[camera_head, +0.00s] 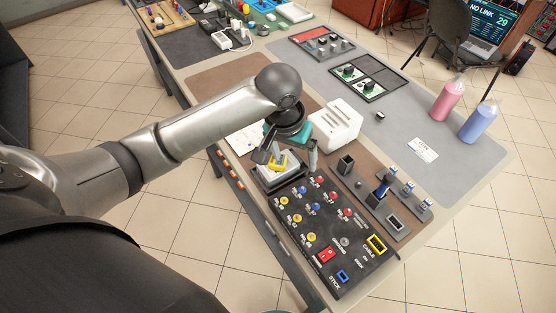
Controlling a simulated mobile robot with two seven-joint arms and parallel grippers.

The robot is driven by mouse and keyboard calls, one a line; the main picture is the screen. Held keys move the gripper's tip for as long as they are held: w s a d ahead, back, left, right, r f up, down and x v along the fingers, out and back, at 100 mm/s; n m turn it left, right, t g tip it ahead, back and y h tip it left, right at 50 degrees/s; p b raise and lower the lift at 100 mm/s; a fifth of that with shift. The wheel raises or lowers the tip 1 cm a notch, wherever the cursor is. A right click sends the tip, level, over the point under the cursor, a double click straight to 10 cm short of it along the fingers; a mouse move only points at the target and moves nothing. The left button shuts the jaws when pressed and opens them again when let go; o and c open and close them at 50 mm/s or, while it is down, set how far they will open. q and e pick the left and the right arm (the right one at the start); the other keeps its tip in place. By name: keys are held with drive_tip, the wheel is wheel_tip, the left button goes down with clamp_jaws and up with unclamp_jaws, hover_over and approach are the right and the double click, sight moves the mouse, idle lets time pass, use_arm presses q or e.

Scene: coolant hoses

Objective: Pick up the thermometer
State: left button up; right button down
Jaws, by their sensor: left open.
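My left gripper (287,158) is directly above the tray, pointing down. Its dark fingers are spread, one on each side of the yellow object, and nothing is held. Whether the fingers touch the object cannot be told. The gripper and wrist hide part of the tray's back.
A black panel (322,233) with coloured sockets and a red switch adjoins the tray. A white block (337,126) stands close behind the gripper. Pink (446,101) and blue (478,122) bottles stand at the back right. The grey mat (415,128) between has free room.

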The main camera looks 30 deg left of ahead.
use_arm(q)
drive_tip(key=w+a+r+n+y, duration=0.1)
drive_tip(key=w+a+r+n, duration=0.2)
drive_tip(key=a+r, duration=0.25)
drive_tip(key=b, duration=0.2)
hover_over(277, 162)
drive_tip(key=shift+g, duration=0.3)
wheel_tip(277, 162, down, 10)
drive_tip(key=shift+f, duration=0.1)
drive_tip(key=f, duration=0.1)
drive_tip(key=f+b, duration=0.1)
drive_tip(key=f, duration=0.3)
drive_tip(key=shift+w+a+b, duration=0.1)
drive_tip(key=shift+w+b, duration=0.2)
drive_tip(key=shift+w, duration=0.1)
clamp_jaws()
